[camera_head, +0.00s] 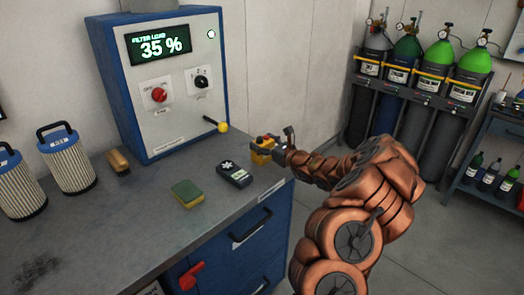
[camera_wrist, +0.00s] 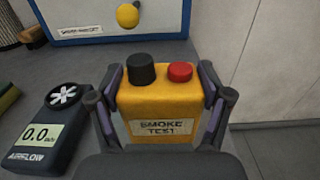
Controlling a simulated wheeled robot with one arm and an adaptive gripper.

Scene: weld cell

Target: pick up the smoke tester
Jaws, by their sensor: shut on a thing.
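The smoke tester (camera_wrist: 160,102) is a small yellow box labelled "SMOKE TEST", with a black knob and a red button on top. In the head view the smoke tester (camera_head: 262,153) is at the right end of the grey bench, in front of the blue cabinet. My gripper (camera_wrist: 160,105) is shut on it, with one finger against each side. In the head view my gripper (camera_head: 276,148) reaches it from the right and hides part of it. I cannot tell whether its base touches the bench.
The airflow meter (camera_wrist: 48,130) lies just left of the smoke tester. A green-yellow sponge (camera_head: 187,194), a brush (camera_head: 118,162) and filter cartridges (camera_head: 67,162) are farther left on the bench (camera_head: 120,225). The filter cabinet (camera_head: 165,90) with a yellow-ended lever (camera_head: 222,127) stands behind.

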